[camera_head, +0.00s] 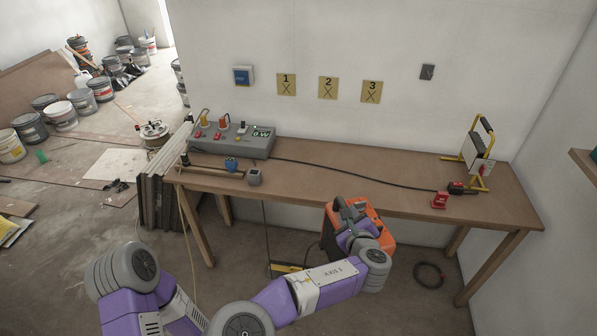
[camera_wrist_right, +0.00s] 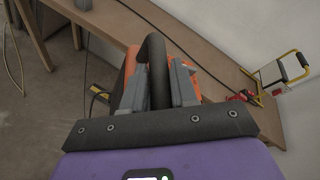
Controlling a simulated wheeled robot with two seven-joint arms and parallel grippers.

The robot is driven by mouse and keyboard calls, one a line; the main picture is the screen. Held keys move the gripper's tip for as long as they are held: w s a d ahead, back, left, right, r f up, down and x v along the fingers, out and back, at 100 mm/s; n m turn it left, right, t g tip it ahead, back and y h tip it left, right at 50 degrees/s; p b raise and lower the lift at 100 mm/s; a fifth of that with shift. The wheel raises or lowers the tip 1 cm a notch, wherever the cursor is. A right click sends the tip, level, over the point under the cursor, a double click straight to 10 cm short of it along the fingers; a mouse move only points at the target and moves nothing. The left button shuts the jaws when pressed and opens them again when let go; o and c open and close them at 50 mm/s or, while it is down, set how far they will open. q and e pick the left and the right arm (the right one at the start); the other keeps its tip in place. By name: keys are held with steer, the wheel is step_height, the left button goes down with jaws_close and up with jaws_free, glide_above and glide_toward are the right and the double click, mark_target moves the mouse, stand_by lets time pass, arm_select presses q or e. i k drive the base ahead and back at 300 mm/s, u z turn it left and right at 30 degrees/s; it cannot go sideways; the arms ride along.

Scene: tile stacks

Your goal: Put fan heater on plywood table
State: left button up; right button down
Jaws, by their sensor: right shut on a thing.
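The orange box I take for the fan heater (camera_head: 381,228) hangs at the front edge of the plywood table (camera_head: 330,180), covering part of that edge. My right gripper (camera_head: 347,213) is shut on its dark top handle. In the right wrist view the black handle (camera_wrist_right: 155,60) stands between the two grey fingers of the gripper (camera_wrist_right: 159,90), with orange casing behind them. My left gripper is out of view.
A grey meter box (camera_head: 232,138) stands at the table's back left, its black cable running right to a red connector (camera_head: 440,200). A yellow-framed lamp (camera_head: 480,155) stands at the right end. The middle front of the tabletop is mostly bare. A cable coil (camera_head: 430,275) lies below.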

mark_target(311, 172)
steer(key=u, duration=1.9)
steer(key=i, duration=1.7)
steer(key=z, duration=2.65)
steer(key=i, duration=0.1)
steer(key=u, duration=0.15)
